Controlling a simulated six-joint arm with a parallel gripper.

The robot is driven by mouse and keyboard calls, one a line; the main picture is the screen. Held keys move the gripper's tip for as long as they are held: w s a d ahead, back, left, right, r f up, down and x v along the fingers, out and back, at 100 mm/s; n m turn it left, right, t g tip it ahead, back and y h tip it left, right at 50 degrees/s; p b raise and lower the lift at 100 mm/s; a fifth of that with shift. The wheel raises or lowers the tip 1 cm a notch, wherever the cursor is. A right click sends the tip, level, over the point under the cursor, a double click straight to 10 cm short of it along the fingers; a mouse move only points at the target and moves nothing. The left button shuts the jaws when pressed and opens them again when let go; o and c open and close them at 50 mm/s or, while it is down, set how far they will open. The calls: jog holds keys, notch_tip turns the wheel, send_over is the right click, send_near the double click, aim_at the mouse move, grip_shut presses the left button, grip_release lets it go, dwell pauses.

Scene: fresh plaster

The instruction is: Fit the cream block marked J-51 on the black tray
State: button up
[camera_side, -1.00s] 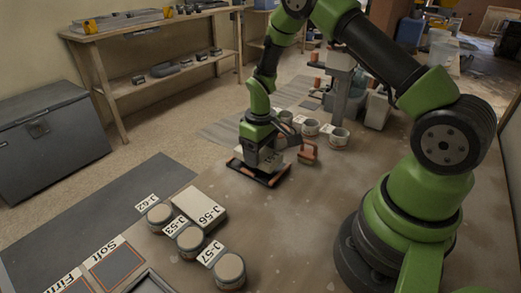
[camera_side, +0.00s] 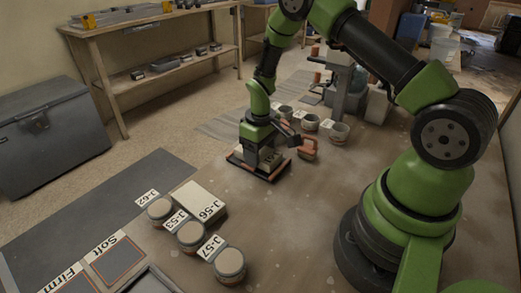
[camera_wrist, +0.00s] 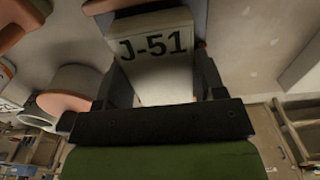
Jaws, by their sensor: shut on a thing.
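The cream block marked J-51 (camera_wrist: 158,62) fills the middle of the wrist view, its label upright and readable. My gripper (camera_wrist: 158,75) is shut on it, one finger on each side. In the side view my gripper (camera_side: 262,159) is low over the black tray (camera_side: 250,171), which has orange edging. The block (camera_side: 268,157) shows as a pale patch between the fingers, within the tray's outline. I cannot tell whether its underside touches the tray.
An orange-brown object (camera_side: 307,149) lies just right of the tray. Round pots (camera_side: 339,134) stand behind it. In front are the block marked J-56 (camera_side: 195,200) and lidded pots, including one by the J-57 label (camera_side: 229,265).

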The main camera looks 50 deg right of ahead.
jog(key=o, duration=1.2)
jog(key=shift+f, duration=0.1)
jog(key=shift+r, duration=3.6)
